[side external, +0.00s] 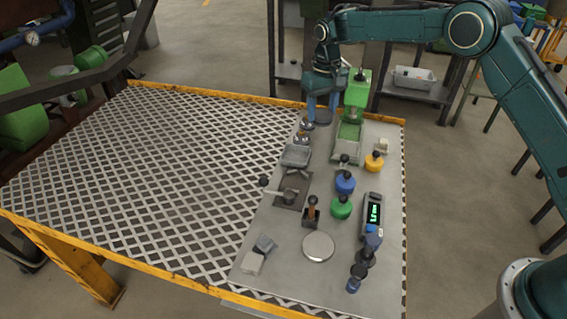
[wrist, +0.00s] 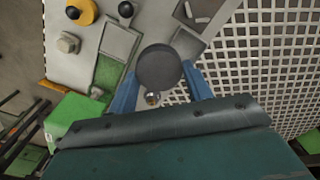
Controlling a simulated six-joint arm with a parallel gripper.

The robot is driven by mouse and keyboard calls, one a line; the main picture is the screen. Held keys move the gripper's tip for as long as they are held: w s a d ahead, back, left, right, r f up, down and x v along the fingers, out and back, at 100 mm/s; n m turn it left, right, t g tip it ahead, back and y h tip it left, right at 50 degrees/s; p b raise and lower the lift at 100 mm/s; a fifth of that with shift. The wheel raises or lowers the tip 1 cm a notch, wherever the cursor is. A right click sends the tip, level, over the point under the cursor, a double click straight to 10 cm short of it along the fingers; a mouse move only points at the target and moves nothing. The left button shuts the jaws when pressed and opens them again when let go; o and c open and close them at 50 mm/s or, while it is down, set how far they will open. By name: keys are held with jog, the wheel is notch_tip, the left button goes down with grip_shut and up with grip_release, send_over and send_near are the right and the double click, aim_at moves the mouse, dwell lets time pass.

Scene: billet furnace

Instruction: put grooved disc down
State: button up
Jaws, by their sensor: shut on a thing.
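The grooved disc is a dark grey round disc (wrist: 159,67) between my blue fingers in the wrist view; I cannot make out its grooves. My gripper (wrist: 160,86) is shut on it, with one finger at each side. In the side view my gripper (side external: 322,108) points down at the far end of the grey plate (side external: 280,275), with the dark disc (side external: 322,117) low between the fingertips. I cannot tell whether the disc touches the plate.
A green machine (side external: 357,88) and a long green-and-grey tray (side external: 347,152) stand close right of my gripper. Shiny round knobs (side external: 301,137) and a grey dish (side external: 296,156) are nearby. The mesh tabletop (side external: 150,180) is clear.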

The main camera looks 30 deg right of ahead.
jog(key=w+a+r, duration=0.4)
jog(key=a+r, duration=0.1)
jog(key=shift+w+r, duration=0.25)
jog(key=shift+w, duration=0.1)
dwell(0.3)
jog(key=shift+f, duration=0.1)
send_over(295, 157)
notch_tip(295, 157, down, 16)
jog(key=shift+r, duration=0.25)
dwell(0.5)
jog(key=shift+f, duration=2.15)
jog(key=shift+f, duration=0.15)
